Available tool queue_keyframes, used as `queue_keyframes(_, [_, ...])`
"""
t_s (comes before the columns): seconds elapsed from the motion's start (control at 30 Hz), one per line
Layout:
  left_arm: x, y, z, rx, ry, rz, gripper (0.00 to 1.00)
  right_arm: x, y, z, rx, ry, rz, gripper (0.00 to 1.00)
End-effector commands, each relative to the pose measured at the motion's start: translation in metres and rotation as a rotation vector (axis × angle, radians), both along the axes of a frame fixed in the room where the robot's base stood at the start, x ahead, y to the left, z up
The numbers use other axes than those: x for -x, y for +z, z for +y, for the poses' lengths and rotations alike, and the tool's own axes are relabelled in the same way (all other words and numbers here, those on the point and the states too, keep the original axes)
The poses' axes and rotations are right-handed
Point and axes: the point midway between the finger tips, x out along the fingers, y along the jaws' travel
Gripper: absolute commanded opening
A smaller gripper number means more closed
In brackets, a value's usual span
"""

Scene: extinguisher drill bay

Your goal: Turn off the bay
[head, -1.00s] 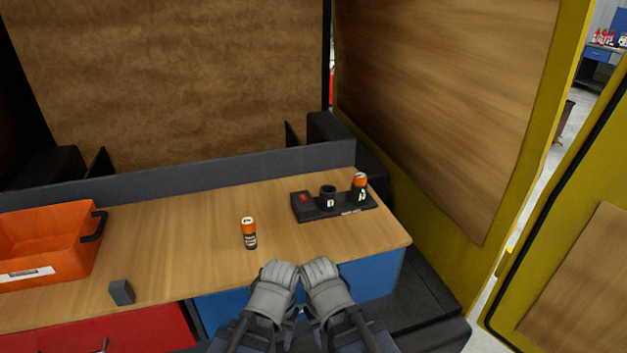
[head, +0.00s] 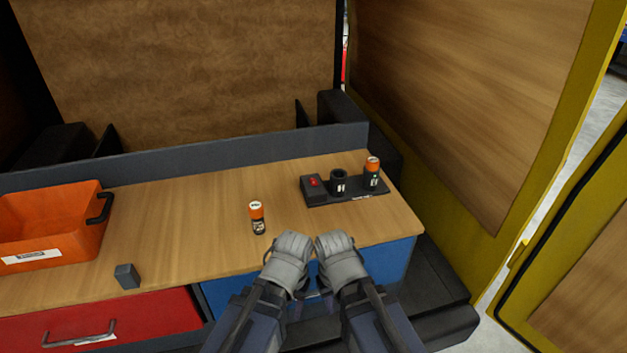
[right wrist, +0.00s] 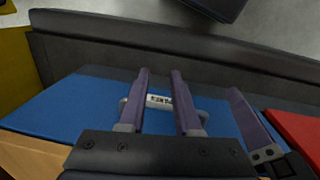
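A dark control block (head: 345,196) lies at the back right of the wooden bench in the head view. It has a red button or switch (head: 313,182) at its left, an empty-looking black cup (head: 339,182) in the middle, and an orange-capped black canister (head: 372,172) upright at its right. My right gripper (right wrist: 160,75) is open and empty above the blue drawer's front and handle in the right wrist view. One finger of my left gripper (right wrist: 250,122) shows beside it; its opening is hidden.
An orange bin (head: 55,230) stands at the bench's left, with a small grey block (head: 127,276) before it. A red drawer (head: 150,318) and a blue drawer (head: 385,270) lie below the bench edge. A yellow-framed wall (head: 430,190) bounds the right.

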Motion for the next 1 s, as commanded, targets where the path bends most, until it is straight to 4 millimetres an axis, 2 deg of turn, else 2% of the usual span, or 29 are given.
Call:
queue_keyframes(0.03, [0.0, 0.008, 0.0, 0.0, 0.0, 0.0, 0.5, -0.011, 0.008, 0.001, -0.021, -0.004, -0.034, 0.25])
queue_keyframes(0.27, [0.0, 0.04, 0.0, 0.0, 0.0, 0.0, 0.5, -0.097, 0.053, 0.002, -0.171, -0.033, -0.327, 0.0])
queue_keyframes(0.4, [0.0, 0.054, 0.0, 0.0, 0.0, 0.0, 0.5, -0.145, 0.086, -0.001, -0.244, -0.049, -0.518, 0.0])
queue_keyframes(0.6, [0.0, 0.062, 0.0, 0.0, 0.0, 0.0, 0.5, -0.202, 0.136, 0.018, -0.338, -0.022, -0.806, 0.0])
queue_keyframes(0.8, [0.0, 0.067, 0.0, 0.0, 0.0, 0.0, 0.5, -0.234, 0.181, 0.027, -0.395, -0.01, -1.017, 0.0])
queue_keyframes(1.0, [0.0, 0.069, 0.0, 0.0, 0.0, 0.0, 0.5, -0.244, 0.201, 0.029, -0.416, -0.008, -1.104, 0.0])
